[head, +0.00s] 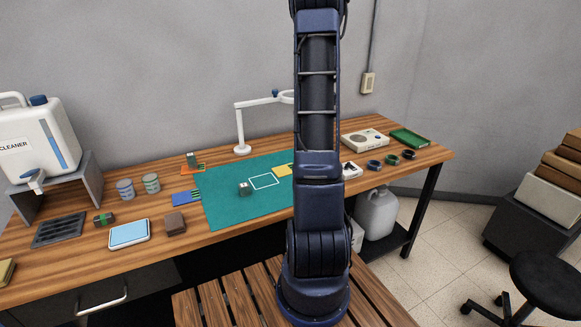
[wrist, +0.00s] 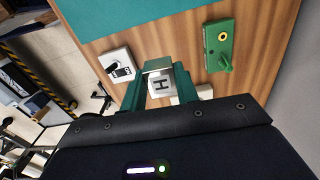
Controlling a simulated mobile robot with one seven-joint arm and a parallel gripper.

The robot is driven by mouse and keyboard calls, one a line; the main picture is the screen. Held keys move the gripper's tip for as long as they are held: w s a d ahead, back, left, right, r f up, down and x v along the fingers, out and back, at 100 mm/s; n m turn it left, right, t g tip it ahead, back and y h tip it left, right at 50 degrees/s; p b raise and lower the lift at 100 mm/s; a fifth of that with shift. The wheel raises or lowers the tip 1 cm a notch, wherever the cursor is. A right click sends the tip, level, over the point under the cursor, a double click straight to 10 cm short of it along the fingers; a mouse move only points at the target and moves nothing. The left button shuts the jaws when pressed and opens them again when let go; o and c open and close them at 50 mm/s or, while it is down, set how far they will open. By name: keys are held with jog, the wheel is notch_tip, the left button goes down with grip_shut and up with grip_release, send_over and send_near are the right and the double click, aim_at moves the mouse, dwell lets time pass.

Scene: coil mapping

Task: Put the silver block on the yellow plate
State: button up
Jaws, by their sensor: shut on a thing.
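In the wrist view my gripper (wrist: 160,72) is shut on a silver block (wrist: 158,83) with a dark letter H on its face. The teal fingers stand on both sides of it, over the wooden table. I cannot tell how high it is above the table. The plate does not show in the wrist view. My gripper and the held block are out of sight in the head view.
In the wrist view a white switch box (wrist: 117,67) and a green device (wrist: 218,42) flank my gripper.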

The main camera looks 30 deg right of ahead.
send_over(285, 170)
jog(key=shift+n, duration=0.3)
jog(key=f, duration=1.9)
jog(key=shift+w+f, duration=0.2)
jog(key=shift+f, duration=0.15)
jog(key=shift+f, duration=0.15)
jog(key=o, duration=1)
